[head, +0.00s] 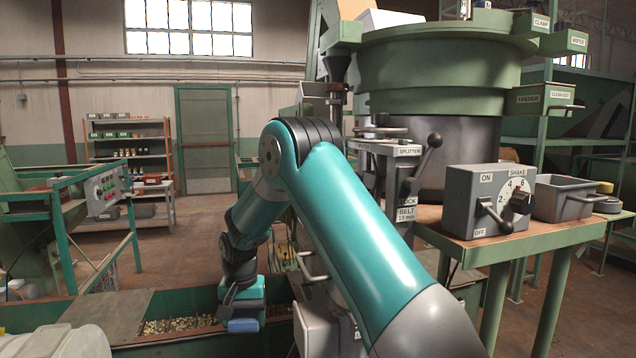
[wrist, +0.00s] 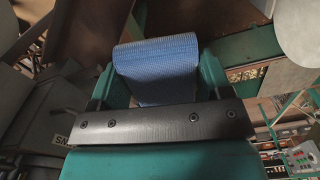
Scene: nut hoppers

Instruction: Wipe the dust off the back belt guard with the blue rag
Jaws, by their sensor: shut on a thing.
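My gripper (head: 243,312) points downward over the long green trough, left of my upper arm in the head view. It is shut on the blue rag (head: 243,325), whose lower edge shows below the jaws. In the wrist view the rag (wrist: 157,70) is a folded, woven blue pad pinched between the two teal fingers of my gripper (wrist: 156,82). I cannot pick out the back belt guard or any dust on it for certain in either view. My arm hides part of the machinery behind it.
The green trough (head: 60,310) holds nuts (head: 180,325) and a grey plate (head: 112,313) covers part of it. A control box with a dial (head: 487,200) and a grey bin (head: 562,200) stand on the right-hand table. A splitter lever (head: 428,155) stands close beside my arm. Open floor lies behind.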

